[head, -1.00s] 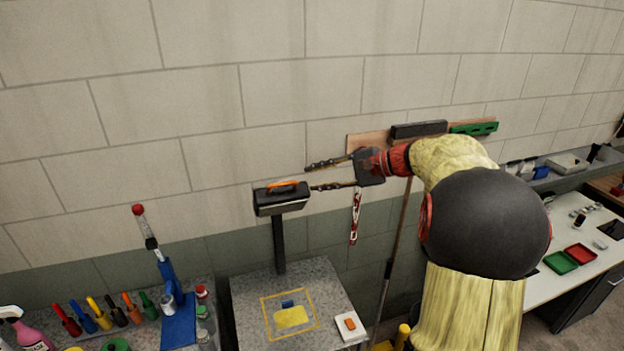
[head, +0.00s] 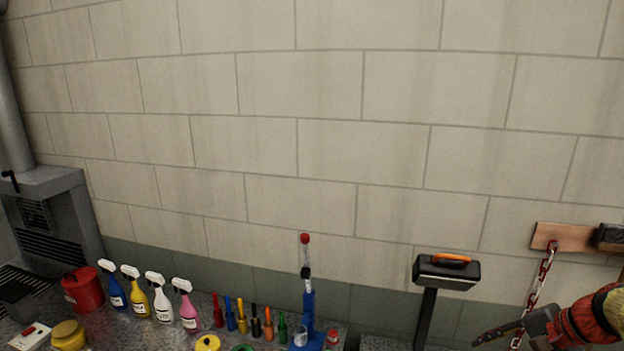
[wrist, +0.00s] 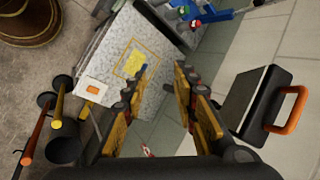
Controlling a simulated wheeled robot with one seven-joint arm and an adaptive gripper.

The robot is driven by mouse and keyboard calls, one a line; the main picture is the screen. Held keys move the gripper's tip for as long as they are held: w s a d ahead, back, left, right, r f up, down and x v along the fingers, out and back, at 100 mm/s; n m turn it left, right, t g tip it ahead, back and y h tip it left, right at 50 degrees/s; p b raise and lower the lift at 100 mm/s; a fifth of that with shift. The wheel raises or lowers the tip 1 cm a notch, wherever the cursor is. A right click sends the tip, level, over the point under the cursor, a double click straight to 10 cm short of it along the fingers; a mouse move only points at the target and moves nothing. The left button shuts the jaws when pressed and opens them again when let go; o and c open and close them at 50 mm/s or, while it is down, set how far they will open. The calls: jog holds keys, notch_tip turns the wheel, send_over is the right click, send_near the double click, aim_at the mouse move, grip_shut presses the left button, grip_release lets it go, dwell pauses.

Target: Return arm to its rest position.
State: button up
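My gripper (head: 492,336) is at the lower right edge of the head view, partly cut off by the frame. In the wrist view its two fingers (wrist: 162,78) are spread apart with nothing between them. My red and yellow arm (head: 592,318) reaches in from the right edge. The gripper is in the air, below and right of a black box with an orange handle (head: 446,274) in the head view. That box also shows in the wrist view (wrist: 245,100), right of the fingers and apart from them.
Spray bottles (head: 160,301), several coloured tools (head: 242,316) and a blue stand (head: 308,318) line the bench. A red chain (head: 545,275) hangs near my arm.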

jog(key=s+a+f+n+h+b, duration=0.4)
jog(key=s+a+f+n+b, duration=0.9)
jog(key=s+a+f+b, duration=0.4)
jog(key=a+f+b, duration=0.3)
jog(key=a+b, duration=0.1)
jog(key=b, duration=0.1)
jog(key=shift+s+a, duration=0.15)
jog(key=shift+s, duration=0.2)
